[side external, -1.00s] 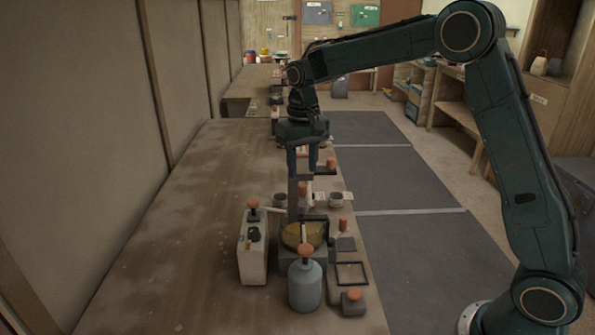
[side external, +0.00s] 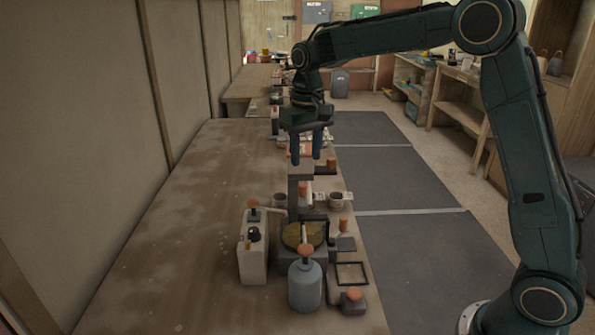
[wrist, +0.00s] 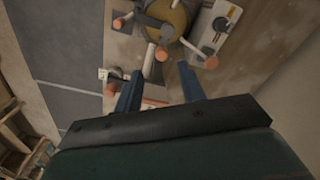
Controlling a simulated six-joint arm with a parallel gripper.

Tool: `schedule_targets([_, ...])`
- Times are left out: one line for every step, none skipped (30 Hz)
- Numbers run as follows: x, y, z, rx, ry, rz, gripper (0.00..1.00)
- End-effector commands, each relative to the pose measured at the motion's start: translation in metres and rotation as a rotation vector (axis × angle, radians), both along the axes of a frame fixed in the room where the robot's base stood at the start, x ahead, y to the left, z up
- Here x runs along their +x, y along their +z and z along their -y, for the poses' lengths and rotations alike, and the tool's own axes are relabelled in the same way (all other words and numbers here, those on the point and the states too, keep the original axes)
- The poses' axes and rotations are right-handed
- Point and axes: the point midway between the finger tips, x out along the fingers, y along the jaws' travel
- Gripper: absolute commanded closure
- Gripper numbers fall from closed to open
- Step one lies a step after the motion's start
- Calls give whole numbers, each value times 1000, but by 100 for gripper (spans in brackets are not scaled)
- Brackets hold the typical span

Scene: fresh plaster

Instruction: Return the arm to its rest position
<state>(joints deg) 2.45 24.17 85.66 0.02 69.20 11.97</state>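My gripper (side external: 308,160) hangs pointing down above the far part of the workbench group, with its two blue fingers apart. In the wrist view my gripper (wrist: 158,88) also shows its fingers spread with nothing held between them. Below it in the side view stands a grey upright post (side external: 293,198) beside a round yellowish disc (side external: 292,236) on a grey base. In the wrist view the disc (wrist: 163,14) lies beyond the fingertips. My arm is raised and bent above the bench.
The brown bench (side external: 185,215) is clear on its left. Grey floor mats (side external: 385,180) lie to the right. A wall runs along the left.

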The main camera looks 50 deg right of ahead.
Motion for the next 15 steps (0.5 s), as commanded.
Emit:
schedule_targets([-6,6,-1,-1,5,10,60])
schedule_targets([-9,10,-1,0,8,17,60])
schedule_targets([-15,14,-2,-2,12,26,60])
schedule_targets([-19,18,-2,-2,16,35,60])
schedule_targets([-24,22,-3,-2,20,42,60])
schedule_targets([-31,27,-4,-3,26,53,60])
schedule_targets([-36,31,-4,-4,31,62,60])
schedule_targets([-42,35,-5,-4,36,70,60])
schedule_targets([-50,40,-5,-6,42,83,60])
schedule_targets([-55,43,-6,-6,47,93,60])
schedule_targets([-62,46,-7,-6,52,101,60])
schedule_targets([-70,51,-7,-7,58,113,60])
schedule_targets([-76,54,-8,-9,63,123,60])
schedule_targets([-82,56,-8,-9,68,131,60])
schedule_targets([-90,60,-9,-10,75,143,60])
